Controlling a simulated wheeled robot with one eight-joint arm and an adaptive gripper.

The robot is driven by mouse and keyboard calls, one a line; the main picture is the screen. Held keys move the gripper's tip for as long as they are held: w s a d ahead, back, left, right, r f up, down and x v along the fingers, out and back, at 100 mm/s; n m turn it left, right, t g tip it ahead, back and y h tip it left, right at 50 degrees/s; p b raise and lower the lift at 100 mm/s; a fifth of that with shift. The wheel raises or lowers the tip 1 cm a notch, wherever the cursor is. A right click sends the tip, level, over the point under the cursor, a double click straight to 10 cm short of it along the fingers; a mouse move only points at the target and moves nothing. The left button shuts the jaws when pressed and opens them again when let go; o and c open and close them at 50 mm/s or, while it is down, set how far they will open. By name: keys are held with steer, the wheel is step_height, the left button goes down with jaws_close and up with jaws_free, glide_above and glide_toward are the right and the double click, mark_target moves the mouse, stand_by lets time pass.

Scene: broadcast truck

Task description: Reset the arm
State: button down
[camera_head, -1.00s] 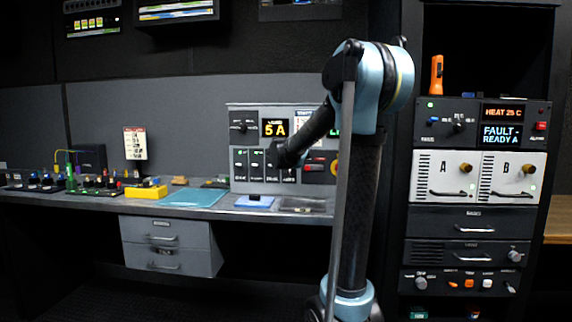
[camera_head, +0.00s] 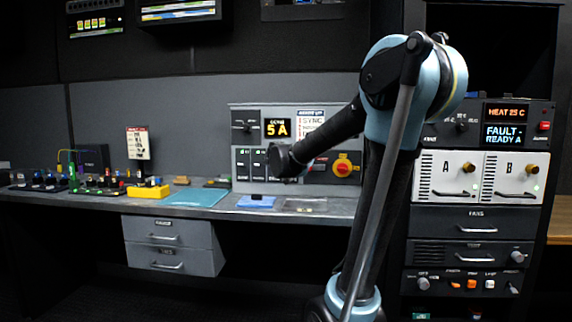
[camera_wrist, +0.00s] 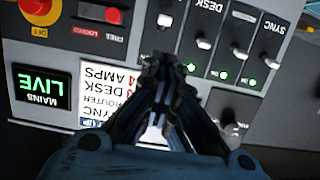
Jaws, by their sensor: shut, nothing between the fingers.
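My arm (camera_head: 385,200) rises on the right of the head view and bends left at its blue elbow. The forearm reaches toward the grey control panel (camera_head: 240,178) above the desk. In the head view the forearm's end covers part of the panel, and the fingers cannot be made out there. In the wrist view my gripper (camera_wrist: 158,62) is shut with nothing in it, in front of the panel. A green MAINS LIVE display (camera_wrist: 42,90), an orange and red knob (camera_wrist: 38,8) and several switches (camera_wrist: 203,42) surround it. I cannot tell how far the fingertips are from the panel.
The desk holds a teal mat (camera_head: 196,198), a blue pad (camera_head: 256,202), a yellow box (camera_head: 148,191) and several small devices to the left. A drawer unit (camera_head: 168,246) hangs below. An equipment rack (camera_head: 478,222) stands close at the right.

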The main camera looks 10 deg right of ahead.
steer(key=s+d+f+g+h, duration=0.1)
steer(key=s+d+f+g, duration=0.3)
steer(key=s+d+f, duration=0.5)
steer(key=s+d+f+g, duration=0.25)
steer(key=s+f, duration=0.45)
steer(key=s, duration=0.5)
steer(key=s+a+f+n+g+y, duration=0.1)
steer(key=s+a+f+g+y, duration=0.1)
steer(key=s+f, duration=0.5)
steer(key=s+a+f+n+g+y, duration=0.2)
steer(key=s+f, duration=0.5)
steer(key=s, duration=0.7)
steer(key=shift+s+a+f+g+y, duration=0.4)
steer(key=shift+a+g, duration=0.45)
steer(key=shift+g, duration=0.3)
steer(key=shift+w+f, duration=0.15)
steer(key=shift+w, duration=0.35)
